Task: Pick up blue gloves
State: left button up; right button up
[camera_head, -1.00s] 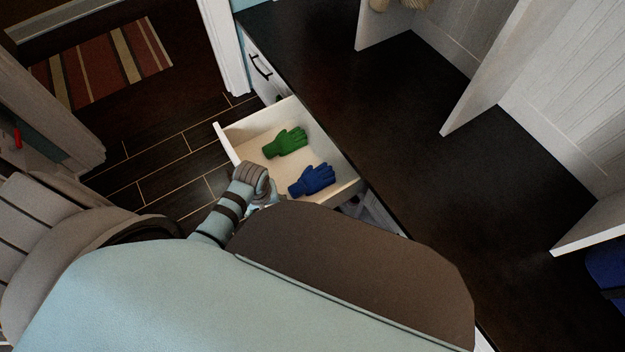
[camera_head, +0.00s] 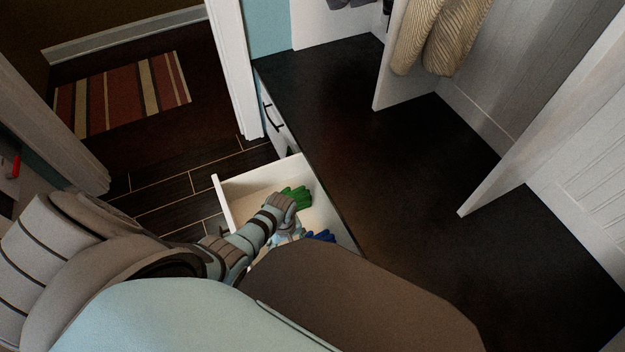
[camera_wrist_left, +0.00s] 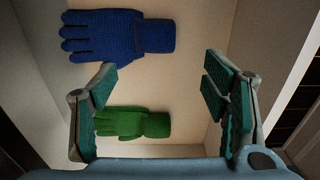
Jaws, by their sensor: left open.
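The blue gloves (camera_wrist_left: 118,36) lie flat in an open drawer (camera_head: 222,192), at the top of the left wrist view. In the head view only a small part of the blue gloves (camera_head: 321,236) shows, the rest hidden by my arm and body. Green gloves (camera_wrist_left: 132,122) lie beside them in the same drawer and show partly in the head view (camera_head: 297,196). My right gripper is not in view.
A dark bench top (camera_head: 370,170) runs right of the drawer, with white upright dividers (camera_head: 500,130) on it. Tan clothing (camera_head: 440,35) hangs above the bench. A closed drawer (camera_head: 272,118) sits farther back. A striped rug (camera_head: 122,95) lies on the dark floor at left.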

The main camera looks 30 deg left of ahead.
pick_arm(q)
jog(key=b, duration=0.2)
send_over(290, 254)
notch_tip(290, 254, down, 4)
jog(key=shift+a+f, duration=0.1)
jog(key=f+b, duration=0.4)
jog(key=f, duration=0.1)
jog(key=shift+w+d+f, duration=0.15)
jog(key=shift+w+d, duration=0.05)
jog(key=shift+d, duration=0.1)
jog(key=shift+f+b, duration=0.1)
jog(key=shift+b, duration=0.2)
jog(key=shift+r, duration=0.2)
jog(key=shift+c, duration=0.4)
jog(key=c, duration=1.2)
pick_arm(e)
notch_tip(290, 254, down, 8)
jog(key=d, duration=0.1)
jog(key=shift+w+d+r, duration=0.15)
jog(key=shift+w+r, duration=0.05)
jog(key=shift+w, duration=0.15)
pick_arm(q)
jog(key=shift+r+p, duration=0.15)
jog(key=shift+p, duration=0.2)
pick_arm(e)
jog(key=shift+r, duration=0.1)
